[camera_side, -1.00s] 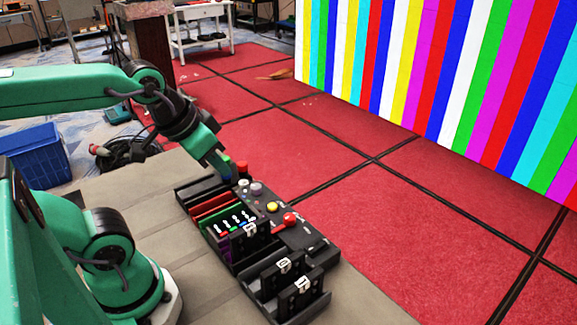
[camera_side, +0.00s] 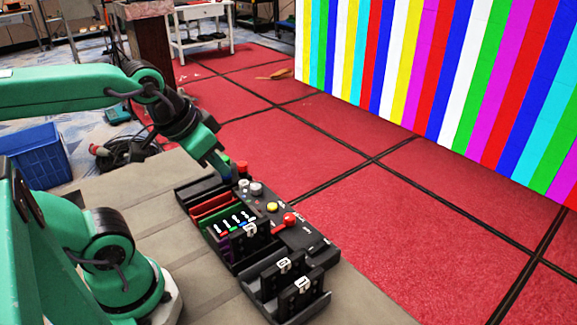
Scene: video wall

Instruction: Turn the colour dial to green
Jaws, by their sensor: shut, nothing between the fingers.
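A dark control box (camera_side: 312,240) stands on the beige bench top, with several knobs and buttons on its upper face. A round grey knob (camera_side: 256,189) sits near its far end, beside a small white knob (camera_side: 243,184). I cannot tell for certain which one is the colour dial, nor read any pointer. My gripper (camera_side: 223,174) is shut and empty, pointing down at the far end of the box, left of the white knob. Its tips partly hide that end, and contact cannot be made out. The video wall (camera_side: 440,85) shows vertical stripes of many colours.
A red button (camera_side: 242,166) and a blue part are close to my gripper. A yellow knob (camera_side: 272,207) and a red ball knob (camera_side: 290,219) stand nearer the camera. Slotted trays (camera_side: 287,285) with upright dark plates flank the box.

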